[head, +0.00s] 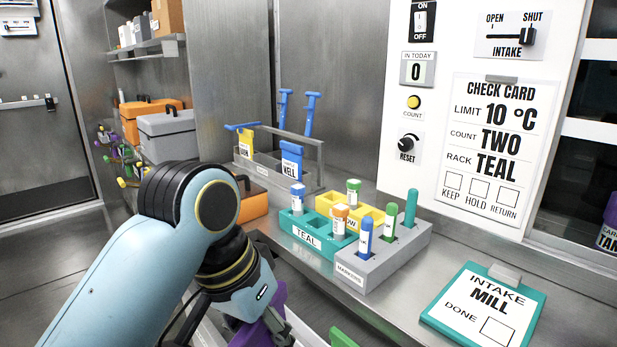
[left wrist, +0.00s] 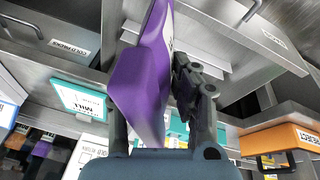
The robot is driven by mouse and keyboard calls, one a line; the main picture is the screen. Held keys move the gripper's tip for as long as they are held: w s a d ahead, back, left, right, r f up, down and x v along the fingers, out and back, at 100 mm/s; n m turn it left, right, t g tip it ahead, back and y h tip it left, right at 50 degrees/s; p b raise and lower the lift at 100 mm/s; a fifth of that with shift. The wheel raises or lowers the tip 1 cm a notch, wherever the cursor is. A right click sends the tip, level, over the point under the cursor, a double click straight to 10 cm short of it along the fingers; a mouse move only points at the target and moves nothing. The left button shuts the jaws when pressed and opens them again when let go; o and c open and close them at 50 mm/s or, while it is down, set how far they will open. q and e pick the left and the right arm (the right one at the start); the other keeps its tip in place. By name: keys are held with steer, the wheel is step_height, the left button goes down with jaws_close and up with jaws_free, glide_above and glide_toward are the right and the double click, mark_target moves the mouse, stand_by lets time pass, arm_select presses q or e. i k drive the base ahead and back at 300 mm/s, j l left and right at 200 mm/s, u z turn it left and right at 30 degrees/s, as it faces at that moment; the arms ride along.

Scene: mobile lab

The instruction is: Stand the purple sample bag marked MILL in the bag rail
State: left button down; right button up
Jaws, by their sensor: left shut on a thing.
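The purple sample bag (left wrist: 142,85) is gripped between the fingers of my left gripper (head: 270,325), which is shut on it. In the left wrist view the bag is tilted and seen nearly edge-on; its label is turned away and unreadable. In the head view only purple parts of the bag (head: 243,334) show at the bottom edge, partly hidden by the gripper. The grey bag rail (head: 312,148) stands on the counter, behind and above the gripper in the picture. It holds a yellow bag (head: 246,142) at its left and a blue bag marked WELL (head: 291,160) at its right. My right gripper is out of view.
A teal rack (head: 303,238), a yellow rack (head: 327,203) and a grey marker block (head: 372,262) hold coloured tubes and markers right of the gripper. A teal clipboard reading INTAKE MILL (head: 478,310) lies at right. An orange case (head: 253,203) sits beside my left arm.

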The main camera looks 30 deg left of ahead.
mark_target(268, 175)
steer(key=j+z, duration=0.65)
steer(key=z, duration=0.2)
steer(key=k+j+z, duration=0.1)
steer(key=j+z, duration=0.3)
steer(key=l, duration=0.1)
